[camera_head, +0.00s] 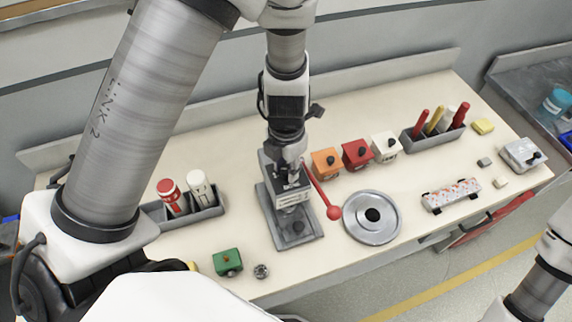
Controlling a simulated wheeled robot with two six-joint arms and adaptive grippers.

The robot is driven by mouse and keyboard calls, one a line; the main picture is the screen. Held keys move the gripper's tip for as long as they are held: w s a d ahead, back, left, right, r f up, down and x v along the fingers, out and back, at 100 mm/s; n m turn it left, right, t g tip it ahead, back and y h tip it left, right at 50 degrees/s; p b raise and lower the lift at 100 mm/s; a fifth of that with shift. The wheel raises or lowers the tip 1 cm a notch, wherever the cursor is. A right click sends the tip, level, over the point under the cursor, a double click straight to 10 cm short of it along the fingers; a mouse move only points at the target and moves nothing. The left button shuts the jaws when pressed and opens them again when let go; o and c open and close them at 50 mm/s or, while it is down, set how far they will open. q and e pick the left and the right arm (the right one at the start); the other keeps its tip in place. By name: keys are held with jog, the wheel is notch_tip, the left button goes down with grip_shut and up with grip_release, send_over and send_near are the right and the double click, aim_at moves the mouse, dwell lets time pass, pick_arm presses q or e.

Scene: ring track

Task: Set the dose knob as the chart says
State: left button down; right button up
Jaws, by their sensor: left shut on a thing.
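A grey press-like device (292,196) stands on a grey base plate (312,229) at the middle of the bench. A red lever with a red ball (333,212) slants out from its right side. My left gripper (288,158) reaches down from above and is shut on a part at the top of this device, in the place of the dose knob. The fingers hide that part, so its setting cannot be read. Small print shows on the device's front but is too small to read. No readable chart shows. Of my right arm only a link shows at bottom right.
Left of the device is a grey rack (206,212) with red and white cylinders; a green box (227,262) lies in front. To the right are orange (326,162), red (356,154) and white (385,147) boxes, a round metal plate (385,231) and a pen rack (433,142).

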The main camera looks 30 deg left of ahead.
pick_arm(q)
jog(key=m, duration=0.3)
jog(key=shift+p, duration=0.3)
jog(key=m, duration=0.3)
jog(key=shift+m, duration=0.3)
jog(key=m, duration=0.3)
jog(key=shift+f+m, duration=0.15)
jog(key=shift+m, duration=0.15)
jog(key=m+b, duration=0.1)
jog(key=m, duration=0.2)
jog(key=shift+w+a+m, duration=0.1)
jog(key=shift+m, duration=0.2)
jog(key=m+b, duration=0.1)
jog(key=m, duration=0.2)
jog(key=shift+m, duration=0.3)
jog(key=m+b, duration=0.1)
jog(key=m, duration=0.2)
jog(key=shift+f+m, duration=0.1)
jog(key=shift+m, duration=0.3)
jog(key=m+b, duration=0.2)
jog(key=m, duration=0.2)
jog(key=shift+m+b, duration=0.6)
jog(key=shift+m, duration=1.2)
